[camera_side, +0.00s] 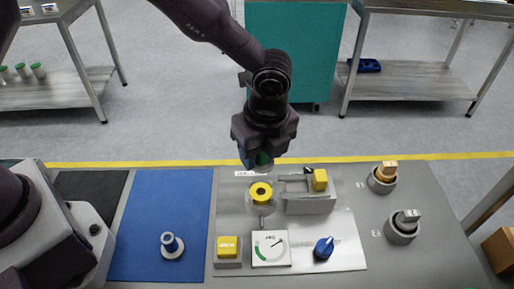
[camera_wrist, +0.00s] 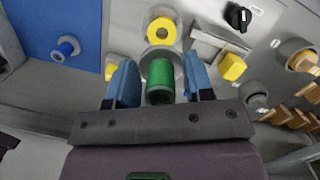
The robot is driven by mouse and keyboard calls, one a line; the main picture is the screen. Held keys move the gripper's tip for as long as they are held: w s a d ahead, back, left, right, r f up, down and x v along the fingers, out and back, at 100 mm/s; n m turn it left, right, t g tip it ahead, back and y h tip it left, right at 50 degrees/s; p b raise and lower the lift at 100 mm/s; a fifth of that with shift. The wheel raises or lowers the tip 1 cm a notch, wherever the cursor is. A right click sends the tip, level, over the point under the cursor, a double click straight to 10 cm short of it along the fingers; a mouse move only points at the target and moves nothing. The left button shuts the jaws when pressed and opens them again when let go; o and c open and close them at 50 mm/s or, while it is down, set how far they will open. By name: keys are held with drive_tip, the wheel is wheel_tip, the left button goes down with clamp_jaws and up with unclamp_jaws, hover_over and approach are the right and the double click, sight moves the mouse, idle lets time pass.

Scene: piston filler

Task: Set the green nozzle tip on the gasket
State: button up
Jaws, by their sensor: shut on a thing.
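The green nozzle tip (camera_wrist: 160,78) is held upright between the blue fingers of my gripper (camera_wrist: 159,88) in the wrist view. In the side view my gripper (camera_side: 262,158) hangs over the far part of the plate, with a little green showing between its fingers. The yellow ring-shaped gasket (camera_side: 260,192) sits on a round pale seat just below and in front of my gripper in the side view. It also shows beyond the green tip in the wrist view (camera_wrist: 161,31). The green tip appears apart from the gasket. Its lower end is hard to make out.
Tan (camera_side: 387,172) and grey (camera_side: 407,218) pieces sit in round holders at right. A yellow block (camera_side: 228,246), a gauge (camera_side: 270,247), a blue knob (camera_side: 323,248) and a yellow-topped fixture (camera_side: 310,203) surround the gasket.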

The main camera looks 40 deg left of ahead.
sight(260, 189)
drive_tip(key=shift+f, duration=4.05)
drive_tip(key=shift+f, duration=0.1)
drive_tip(key=o, duration=1)
drive_tip(key=shift+o, duration=1.3)
drive_tip(key=shift+w+r, duration=0.25)
drive_tip(key=shift+r, duration=0.85)
drive_tip(key=shift+s+r, duration=0.2)
drive_tip(key=shift+r, duration=3.45)
